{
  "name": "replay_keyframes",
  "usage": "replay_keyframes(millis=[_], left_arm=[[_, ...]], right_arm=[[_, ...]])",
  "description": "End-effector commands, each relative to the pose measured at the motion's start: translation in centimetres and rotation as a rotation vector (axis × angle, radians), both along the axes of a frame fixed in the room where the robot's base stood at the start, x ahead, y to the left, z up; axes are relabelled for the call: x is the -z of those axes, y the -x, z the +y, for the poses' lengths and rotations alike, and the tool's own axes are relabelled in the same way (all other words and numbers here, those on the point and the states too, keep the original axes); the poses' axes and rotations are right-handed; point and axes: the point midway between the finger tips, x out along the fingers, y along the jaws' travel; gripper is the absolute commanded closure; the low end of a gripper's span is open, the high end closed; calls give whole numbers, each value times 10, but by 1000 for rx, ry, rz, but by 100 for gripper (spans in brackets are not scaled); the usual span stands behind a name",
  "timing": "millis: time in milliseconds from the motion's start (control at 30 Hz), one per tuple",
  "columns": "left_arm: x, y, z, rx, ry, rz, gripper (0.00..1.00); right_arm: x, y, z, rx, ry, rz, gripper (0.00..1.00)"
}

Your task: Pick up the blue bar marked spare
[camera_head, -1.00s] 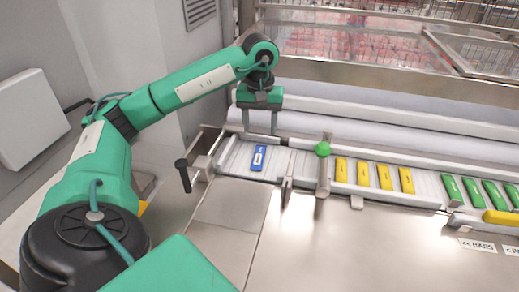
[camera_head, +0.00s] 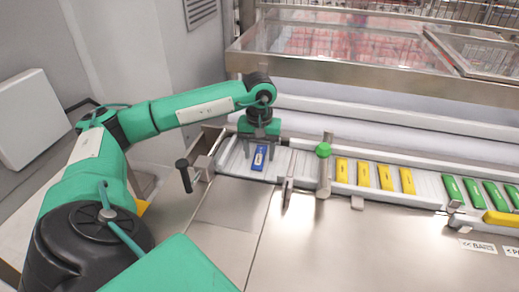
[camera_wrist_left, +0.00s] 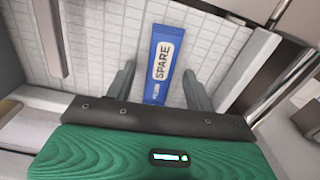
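The blue bar (camera_head: 259,157) lies on the white slatted tray at the left end of the conveyor. In the left wrist view the blue bar (camera_wrist_left: 163,64) shows a white label reading SPARE. My left gripper (camera_head: 259,154) is directly over the bar. In the left wrist view its two fingers (camera_wrist_left: 157,90) are spread, one on each side of the bar's near end, with gaps between them and the bar. The height of the fingertips above the tray is hard to judge. My right gripper is not in view.
A divider post with a green knob (camera_head: 323,150) stands right of the bar. Several yellow bars (camera_head: 363,174) and green bars (camera_head: 472,192) lie further right. A black handle (camera_head: 183,176) sticks out at left. A steel-framed guard (camera_head: 340,85) runs behind.

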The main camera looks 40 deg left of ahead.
Motion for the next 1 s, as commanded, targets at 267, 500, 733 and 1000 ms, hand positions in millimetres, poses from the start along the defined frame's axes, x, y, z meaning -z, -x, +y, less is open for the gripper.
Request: replay_keyframes(millis=[267,500,733,1000], left_arm=[[0,0,0,-1,0,0,94],[-1,0,0,-1,0,-1,94],[-16,-1,0,-1,0,-4,94],[-76,-2,0,-1,2,-8,94]], right_arm=[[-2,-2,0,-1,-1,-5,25],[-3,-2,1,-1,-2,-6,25],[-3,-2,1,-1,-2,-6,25],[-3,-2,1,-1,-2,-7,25]])
